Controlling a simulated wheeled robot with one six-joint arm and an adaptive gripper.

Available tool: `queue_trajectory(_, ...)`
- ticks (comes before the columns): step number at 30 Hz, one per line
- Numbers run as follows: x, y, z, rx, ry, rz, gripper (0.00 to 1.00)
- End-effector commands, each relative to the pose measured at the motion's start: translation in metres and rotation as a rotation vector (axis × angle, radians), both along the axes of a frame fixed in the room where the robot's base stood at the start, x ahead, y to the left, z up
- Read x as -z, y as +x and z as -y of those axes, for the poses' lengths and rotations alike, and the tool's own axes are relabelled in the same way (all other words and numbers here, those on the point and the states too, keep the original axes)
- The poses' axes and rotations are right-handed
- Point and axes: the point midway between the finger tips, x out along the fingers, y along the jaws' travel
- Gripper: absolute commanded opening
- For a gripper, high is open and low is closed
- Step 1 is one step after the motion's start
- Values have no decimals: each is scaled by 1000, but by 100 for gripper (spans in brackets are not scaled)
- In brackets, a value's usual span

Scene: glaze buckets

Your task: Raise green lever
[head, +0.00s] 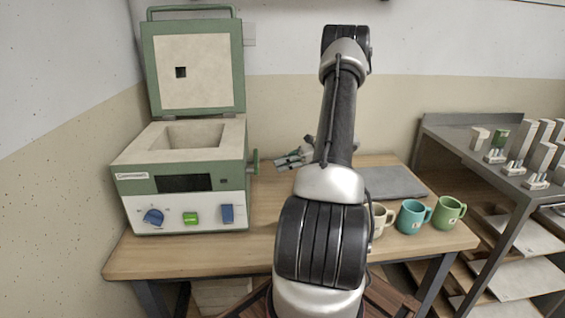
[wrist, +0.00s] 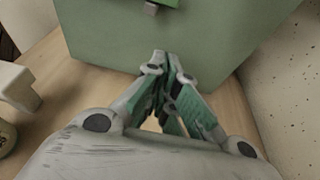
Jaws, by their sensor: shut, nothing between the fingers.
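The green kiln (head: 185,175) stands on the left of the table with its lid (head: 194,70) raised. A green lever (head: 254,161) sticks out from the kiln's right side. In the wrist view a green part with a grey stub (wrist: 151,8) shows at the top edge on the green kiln wall (wrist: 225,40); it looks like the lever, partly cut off by the frame. My gripper (head: 281,162) is just right of the lever, apart from it. In the wrist view my gripper (wrist: 168,62) is shut and empty, its tips pointing at the kiln wall below the green part.
The kiln front has a blue knob (head: 153,216), a green button (head: 191,218) and a blue switch (head: 227,214). Cream (head: 380,222), teal (head: 412,217) and green (head: 448,211) mugs stand at the table's right, before a grey slab (head: 390,182). A metal shelf (head: 480,152) stands further right.

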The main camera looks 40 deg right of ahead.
Motion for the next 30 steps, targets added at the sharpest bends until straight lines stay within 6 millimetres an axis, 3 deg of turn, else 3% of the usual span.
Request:
queue_trajectory(10,21,40,-55,-3,-2,1,0)
queue_trajectory(12,6,39,-52,-1,-4,3,0)
queue_trajectory(18,-13,38,-53,-1,-1,2,0)
queue_trajectory(30,-18,38,-52,0,-1,1,0)
